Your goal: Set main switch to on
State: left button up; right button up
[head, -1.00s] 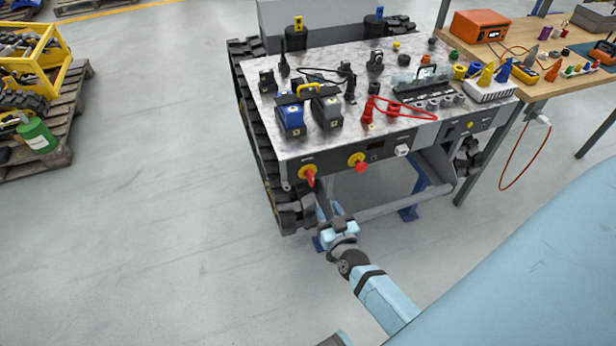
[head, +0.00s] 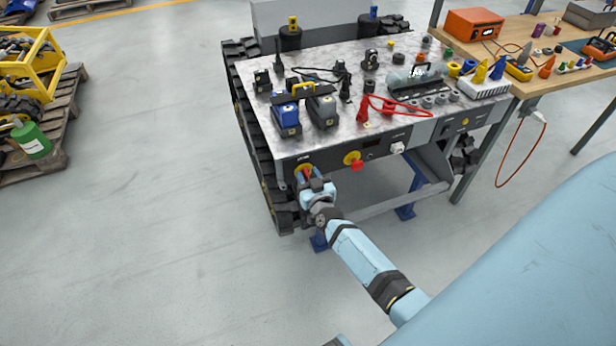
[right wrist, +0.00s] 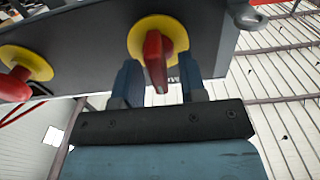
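The main switch (right wrist: 157,50) is a red rotary handle on a round yellow plate, on the front panel of the tracked carrier. In the head view only its yellow plate (head: 302,167) and a little red show above my right gripper (head: 309,179). In the right wrist view my right gripper (right wrist: 160,80) is open, with one finger on each side of the red handle. The handle stands between the fingertips with a gap visible at each side; I cannot tell whether either finger touches it. My left gripper is not in view.
A red knob (head: 355,163) on a yellow plate sits to the right on the same panel. Battery packs (head: 322,110) and a red cable (head: 400,107) lie on the carrier's top (head: 345,129). A workbench (head: 545,80) stands at the right.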

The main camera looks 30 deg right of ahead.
grip_shut()
